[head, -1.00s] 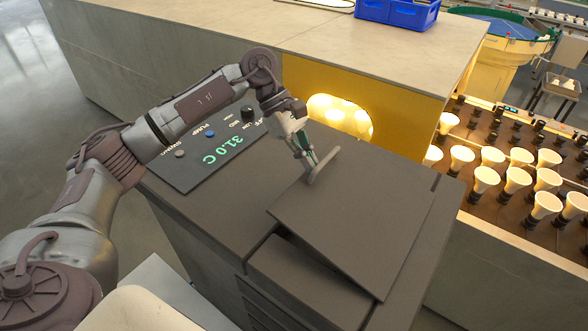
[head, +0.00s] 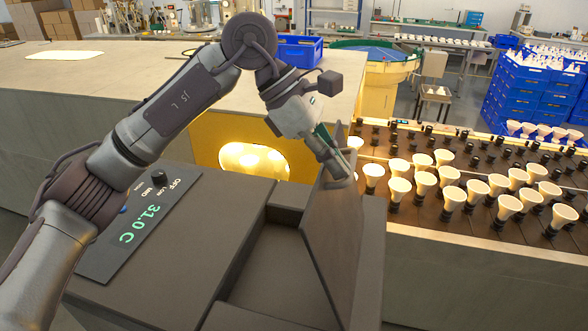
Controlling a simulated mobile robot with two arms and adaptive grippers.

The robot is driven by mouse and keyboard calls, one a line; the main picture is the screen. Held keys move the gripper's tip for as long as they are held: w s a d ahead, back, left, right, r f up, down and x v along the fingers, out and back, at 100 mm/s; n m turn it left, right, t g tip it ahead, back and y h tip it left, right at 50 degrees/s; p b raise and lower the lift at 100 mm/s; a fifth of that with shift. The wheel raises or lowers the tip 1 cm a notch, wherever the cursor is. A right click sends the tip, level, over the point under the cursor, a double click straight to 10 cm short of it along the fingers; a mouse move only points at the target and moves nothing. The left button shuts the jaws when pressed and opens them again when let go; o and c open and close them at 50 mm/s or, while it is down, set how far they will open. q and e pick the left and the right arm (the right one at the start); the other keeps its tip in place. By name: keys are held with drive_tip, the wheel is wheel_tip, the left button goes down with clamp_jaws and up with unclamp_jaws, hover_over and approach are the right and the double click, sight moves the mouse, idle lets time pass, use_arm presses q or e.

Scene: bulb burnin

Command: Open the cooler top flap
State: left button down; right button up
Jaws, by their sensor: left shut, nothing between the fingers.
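The cooler (head: 185,262) is a dark grey box with a control panel (head: 138,225) reading 31.0 C. Its top flap (head: 336,235) stands raised, close to upright, on the right side of the opening (head: 275,270). The opening shows a dark recess; its depth is hard to tell. My left gripper (head: 343,172) is shut at the upper edge of the flap, by its handle, and appears to touch it. The handle is largely hidden behind the fingers. My right gripper is not in view.
A yellow housing with a lit window (head: 252,160) stands behind the cooler. A rack of several white bulbs (head: 450,190) lies close on the right of the flap. A long grey counter (head: 90,95) runs behind. Blue crates (head: 530,95) are stacked at the back right.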

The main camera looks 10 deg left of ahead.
use_arm(q)
drive_tip(key=s+d+y+p, duration=0.1)
drive_tip(key=d+y, duration=0.2)
drive_tip(key=d, duration=0.5)
drive_tip(key=shift+d+r+p, duration=0.25)
drive_tip(key=shift+r+p, duration=0.1)
drive_tip(key=shift+p, duration=0.05)
drive_tip(key=shift+s, duration=0.1)
